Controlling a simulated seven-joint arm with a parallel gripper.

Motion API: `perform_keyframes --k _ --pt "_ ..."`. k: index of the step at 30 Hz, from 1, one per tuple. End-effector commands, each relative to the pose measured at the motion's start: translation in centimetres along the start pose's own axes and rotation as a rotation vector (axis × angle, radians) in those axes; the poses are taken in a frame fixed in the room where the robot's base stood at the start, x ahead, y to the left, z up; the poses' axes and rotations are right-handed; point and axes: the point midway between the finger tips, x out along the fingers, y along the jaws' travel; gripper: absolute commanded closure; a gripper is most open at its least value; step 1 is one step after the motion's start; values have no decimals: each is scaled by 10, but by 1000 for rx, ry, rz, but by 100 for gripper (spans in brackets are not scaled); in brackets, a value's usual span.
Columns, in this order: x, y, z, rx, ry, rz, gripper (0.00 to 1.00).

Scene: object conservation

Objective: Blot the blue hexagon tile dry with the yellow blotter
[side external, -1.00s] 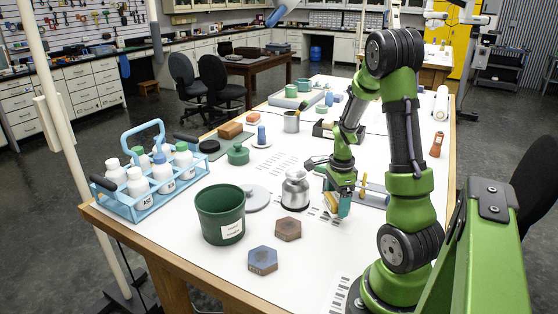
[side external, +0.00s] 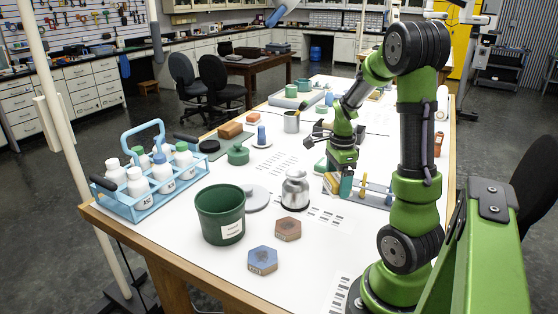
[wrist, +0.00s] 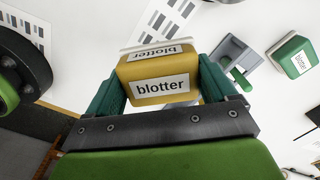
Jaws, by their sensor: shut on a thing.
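My gripper (wrist: 165,85) is shut on the yellow blotter (wrist: 160,68), a yellow block with white "blotter" labels, held between its teal fingers. In the side view the yellow blotter (side external: 331,183) hangs at my gripper (side external: 339,182), on the far side of the silver canister. The blue hexagon tile (side external: 263,261) lies flat near the table's front edge, well apart from the blotter, with dark marks on its top. The tile is not in the wrist view.
A reddish-brown hexagon tile (side external: 288,229), the silver canister (side external: 295,190) and a green bucket (side external: 219,216) stand near the blue tile. A green block labelled "blotter" (wrist: 293,55) and a grey holder (wrist: 232,58) are right of my gripper. A blue bottle carrier (side external: 150,185) stands left.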

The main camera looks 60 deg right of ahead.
Motion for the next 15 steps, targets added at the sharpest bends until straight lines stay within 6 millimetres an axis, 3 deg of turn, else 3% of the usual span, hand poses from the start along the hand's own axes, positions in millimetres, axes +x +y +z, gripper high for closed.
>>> perform_keyframes --k 5,7,12,15 --pt "-1 4 52 -159 -7 -2 39" --pt "-1 11 83 -255 -10 -1 39" --pt "1 44 158 -494 -12 3 39" --pt "2 69 191 -614 -10 4 39"
